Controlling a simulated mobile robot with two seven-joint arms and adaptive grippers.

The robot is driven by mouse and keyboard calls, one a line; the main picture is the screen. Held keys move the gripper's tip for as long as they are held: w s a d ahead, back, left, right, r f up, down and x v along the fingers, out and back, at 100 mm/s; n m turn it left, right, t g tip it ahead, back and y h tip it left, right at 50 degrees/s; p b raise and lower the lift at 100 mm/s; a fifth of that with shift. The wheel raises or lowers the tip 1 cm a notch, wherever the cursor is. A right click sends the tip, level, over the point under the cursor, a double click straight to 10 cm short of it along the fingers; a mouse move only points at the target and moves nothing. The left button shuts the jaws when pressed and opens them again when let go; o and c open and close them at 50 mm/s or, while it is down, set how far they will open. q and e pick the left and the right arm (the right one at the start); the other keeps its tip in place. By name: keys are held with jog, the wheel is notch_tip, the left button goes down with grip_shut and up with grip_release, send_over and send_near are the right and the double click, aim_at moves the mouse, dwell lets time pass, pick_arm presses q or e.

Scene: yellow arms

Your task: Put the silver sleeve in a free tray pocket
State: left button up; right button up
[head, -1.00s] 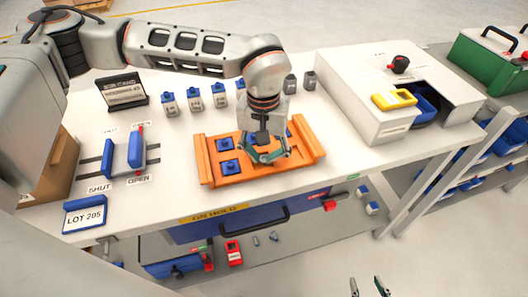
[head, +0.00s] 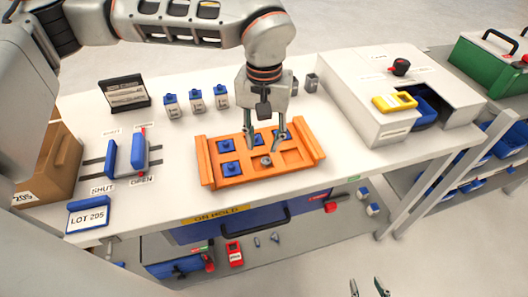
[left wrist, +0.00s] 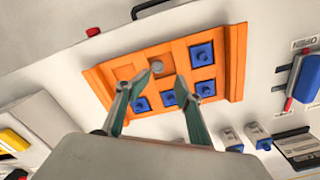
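The orange tray (head: 236,180) lies on the white table and holds several blue pieces. The silver sleeve (head: 266,161) sits in the front-row middle pocket. It also shows in the left wrist view (left wrist: 156,67), clear of the fingers. The front-right pocket (head: 292,157) looks empty. My left gripper (head: 265,148) is above the tray with fingers spread and nothing between them; its open fingertips frame the tray in the left wrist view (left wrist: 154,82). My right gripper (head: 368,286) is low at the bottom edge, fingers apart and empty.
A white housing with a yellow item (head: 394,102) is right. Table around the tray is clear.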

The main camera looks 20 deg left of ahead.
aim_at(264, 161)
pick_arm(q)
notch_tip(264, 161, up, 7)
dwell(0.3)
jog(key=shift+f, duration=0.15)
dwell(0.5)
